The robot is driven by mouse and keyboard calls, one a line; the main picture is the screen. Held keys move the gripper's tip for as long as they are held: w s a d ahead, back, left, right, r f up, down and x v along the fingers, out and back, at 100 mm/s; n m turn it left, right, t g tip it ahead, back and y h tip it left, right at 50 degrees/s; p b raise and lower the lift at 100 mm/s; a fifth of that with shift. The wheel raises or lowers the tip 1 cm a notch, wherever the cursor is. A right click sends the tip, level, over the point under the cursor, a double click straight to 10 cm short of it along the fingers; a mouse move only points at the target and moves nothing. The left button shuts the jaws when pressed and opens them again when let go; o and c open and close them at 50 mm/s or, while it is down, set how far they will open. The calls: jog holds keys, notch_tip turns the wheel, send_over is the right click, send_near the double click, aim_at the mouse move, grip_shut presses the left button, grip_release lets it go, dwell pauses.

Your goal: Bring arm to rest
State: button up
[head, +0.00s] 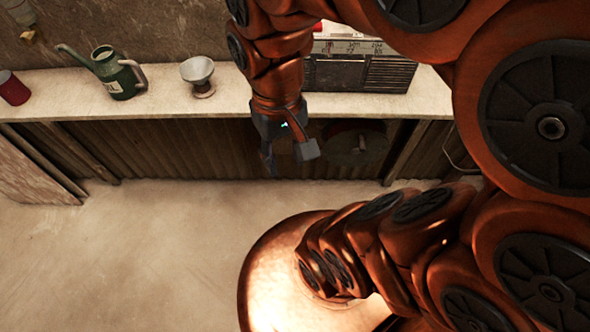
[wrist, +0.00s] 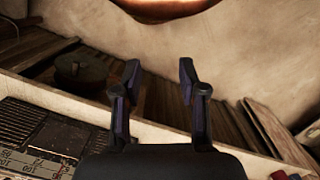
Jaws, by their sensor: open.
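My gripper (head: 286,160) hangs from the copper-coloured arm in front of the shelf's front edge in the head view. In the wrist view, my gripper (wrist: 160,85) shows its two dark fingers apart with nothing between them. The arm comes down from the top of the head view, and large copper arm links fill the right side. The fingers touch nothing that I can see.
A pale shelf (head: 180,101) runs across the back. It bears a red cup (head: 13,89), a green watering can (head: 118,75), a metal goblet (head: 199,76) and a radio (head: 345,74). A dark round object (head: 355,146) sits below. The floor (head: 130,250) at left is clear.

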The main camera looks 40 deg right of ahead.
jog(key=shift+s+f+n, duration=0.45)
jog(key=shift+s+f, duration=0.1)
jog(key=shift+s, duration=0.25)
jog(key=shift+s+f+n, duration=0.45)
jog(key=shift+s+f, duration=0.05)
jog(key=shift+s, duration=0.25)
